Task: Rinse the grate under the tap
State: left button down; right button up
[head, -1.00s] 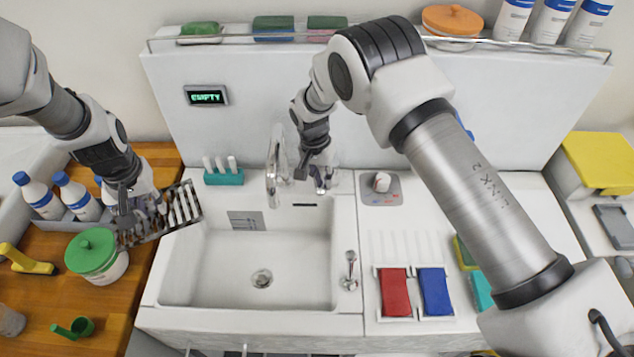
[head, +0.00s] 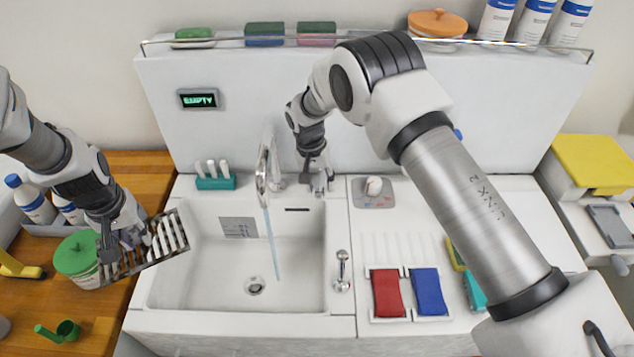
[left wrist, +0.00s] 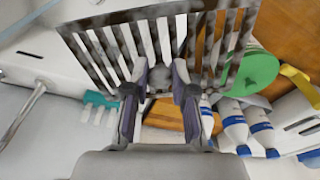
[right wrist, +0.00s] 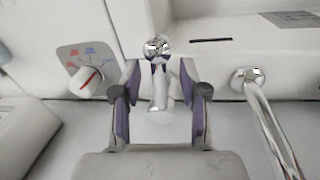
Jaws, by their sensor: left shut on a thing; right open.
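My left gripper (head: 118,238) is shut on the metal grate (head: 165,240), tilted over the left rim of the sink (head: 205,275). In the left wrist view the slotted grate (left wrist: 150,40) has dark smudges. The chrome tap (head: 264,170) stands at the back of the sink, and a thin stream of water (head: 271,245) falls from it into the basin. The grate is left of the stream, apart from it. My right gripper (head: 318,188) is open right of the tap; in the right wrist view a chrome lever (right wrist: 157,75) stands between its fingers, contact unclear.
A dial (head: 374,187) sits right of the sink. A display (head: 198,98) reads "EMPTY". A green-lidded tub (head: 77,255) stands below and left of my left gripper. Red (head: 387,293) and blue (head: 430,292) cloths lie at the right. The basin is clear apart from its drain (head: 254,286).

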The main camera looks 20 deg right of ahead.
notch_tip(320, 180, up, 12)
jog(key=a, duration=0.1)
jog(key=shift+w+a, duration=0.3)
jog(key=shift+w, duration=0.15)
jog(key=shift+f, duration=0.1)
